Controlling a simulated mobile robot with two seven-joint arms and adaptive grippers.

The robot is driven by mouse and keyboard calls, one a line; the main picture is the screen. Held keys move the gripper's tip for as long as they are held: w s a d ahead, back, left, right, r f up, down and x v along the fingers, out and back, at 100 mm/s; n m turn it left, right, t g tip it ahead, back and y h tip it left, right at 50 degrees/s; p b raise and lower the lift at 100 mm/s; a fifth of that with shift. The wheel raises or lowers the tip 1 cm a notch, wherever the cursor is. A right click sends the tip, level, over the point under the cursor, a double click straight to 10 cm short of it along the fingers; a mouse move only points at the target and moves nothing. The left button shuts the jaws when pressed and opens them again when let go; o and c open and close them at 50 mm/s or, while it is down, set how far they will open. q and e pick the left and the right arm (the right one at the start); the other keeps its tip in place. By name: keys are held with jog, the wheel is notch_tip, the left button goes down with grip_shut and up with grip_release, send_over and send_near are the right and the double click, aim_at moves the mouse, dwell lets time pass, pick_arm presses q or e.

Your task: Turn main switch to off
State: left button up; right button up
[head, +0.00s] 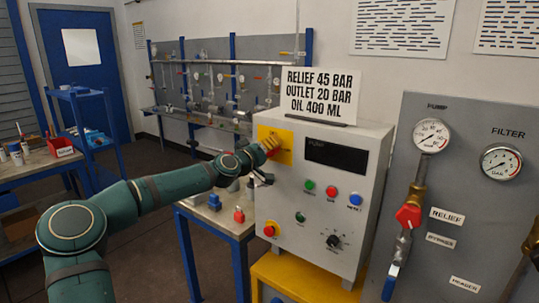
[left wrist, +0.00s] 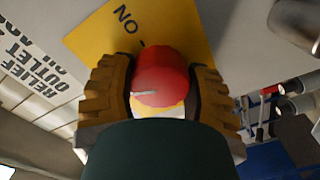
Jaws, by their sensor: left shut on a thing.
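The main switch is a red rotary knob (left wrist: 160,75) on a yellow plate (left wrist: 95,38) in the left wrist view. The plate bears the word "ON" with a small mark beside the knob. A pale line shows on the knob's face. In the head view the yellow plate (head: 285,151) sits at the upper left of the grey control box (head: 346,222). My left gripper (head: 269,145) reaches the plate there and mostly hides the knob. In the left wrist view the left gripper (left wrist: 163,90) has its ribbed fingers on either side of the knob, shut on it. My right gripper is out of view.
The box front carries a dark display (head: 336,156), several buttons, a black dial (head: 334,241) and a red button (head: 270,229). A sign (head: 320,95) stands on top. A gauge panel (head: 465,200) stands to the right. A bench with small items stands behind my arm.

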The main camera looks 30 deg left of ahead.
pick_arm(q)
jog(key=shift+n+b, duration=0.7)
jog(key=shift+n, duration=1.3)
jog(key=o, duration=1.2)
jog(key=shift+s, duration=0.1)
jog(key=shift+s+a, duration=0.15)
jog(key=shift+s, duration=1.8)
jog(key=shift+s+a, duration=0.2)
jog(key=shift+s, duration=1.8)
jog(key=shift+s+a, duration=0.15)
jog(key=shift+s, duration=1.8)
